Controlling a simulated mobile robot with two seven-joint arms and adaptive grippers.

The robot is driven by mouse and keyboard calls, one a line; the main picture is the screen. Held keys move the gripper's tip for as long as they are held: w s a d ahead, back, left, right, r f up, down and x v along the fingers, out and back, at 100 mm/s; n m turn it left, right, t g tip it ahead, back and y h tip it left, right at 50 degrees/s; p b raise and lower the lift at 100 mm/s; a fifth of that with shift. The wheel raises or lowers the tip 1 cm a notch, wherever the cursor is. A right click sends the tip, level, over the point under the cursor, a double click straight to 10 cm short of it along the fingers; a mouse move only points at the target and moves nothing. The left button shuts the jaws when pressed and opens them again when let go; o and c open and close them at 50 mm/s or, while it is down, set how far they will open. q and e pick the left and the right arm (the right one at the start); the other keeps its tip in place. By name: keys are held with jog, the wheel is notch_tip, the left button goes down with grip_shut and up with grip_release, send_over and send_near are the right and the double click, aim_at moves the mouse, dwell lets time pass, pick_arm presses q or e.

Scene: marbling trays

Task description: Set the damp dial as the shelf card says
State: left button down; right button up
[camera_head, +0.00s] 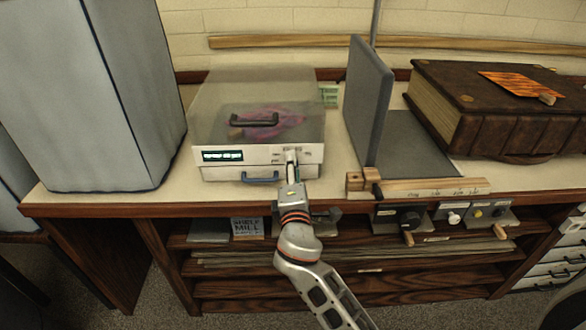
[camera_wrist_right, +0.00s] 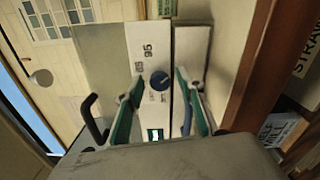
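The humidity box (camera_head: 230,172) has a clear lid, a white front panel and a lit green display (camera_head: 222,155), whose digits I cannot read. My right gripper (camera_head: 291,160) is at the panel's right part and hides the dial in the head view. In the wrist view, its green-lined fingers (camera_wrist_right: 160,90) are apart on either side of the dial, with gaps visible. A shelf card (camera_head: 247,227) reads roughly "SHELF MILL"; smaller text is illegible. My left gripper is not in view.
A pink item (camera_head: 268,124) lies under the box's lid. A tall grey case (camera_head: 90,90) stands left of the box. A grey upright board (camera_head: 368,100) and a large brown book (camera_head: 500,110) stand right. Several knobs (camera_head: 410,218) sit below the bench edge.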

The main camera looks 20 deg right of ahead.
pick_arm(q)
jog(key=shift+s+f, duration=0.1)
pick_arm(e)
jog(key=shift+s, duration=0.1)
jog(key=v, duration=0.7)
jog(key=shift+s+a, duration=0.1)
jog(key=shift+s, duration=0.05)
